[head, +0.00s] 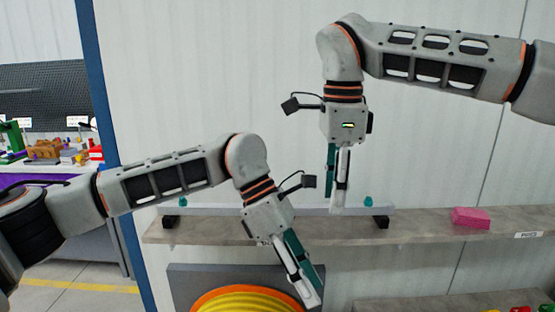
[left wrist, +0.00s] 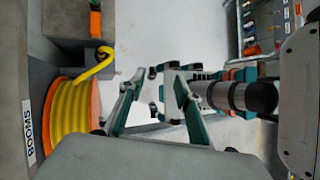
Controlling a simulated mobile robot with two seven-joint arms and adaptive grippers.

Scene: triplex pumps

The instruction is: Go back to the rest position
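My left gripper (head: 312,284) hangs low and tilted in the head view, in front of the grey shelf (head: 420,233) and just right of the yellow hose reel (head: 250,303). In the left wrist view, its two fingers (left wrist: 154,88) stand apart with nothing between them. My right gripper (head: 337,192) points straight down in the head view, in front of the white wall and the shelf. Its fingers are seen nearly edge-on, so their opening is unclear. I see nothing held in it.
A pink block (head: 470,217) sits on the shelf at the right. A rail with dark feet (head: 381,221) stands on the shelf behind my grippers. A blue post (head: 112,130) and a cluttered bench (head: 60,165) are at the left. Open floor (left wrist: 150,35) shows beyond my left fingers.

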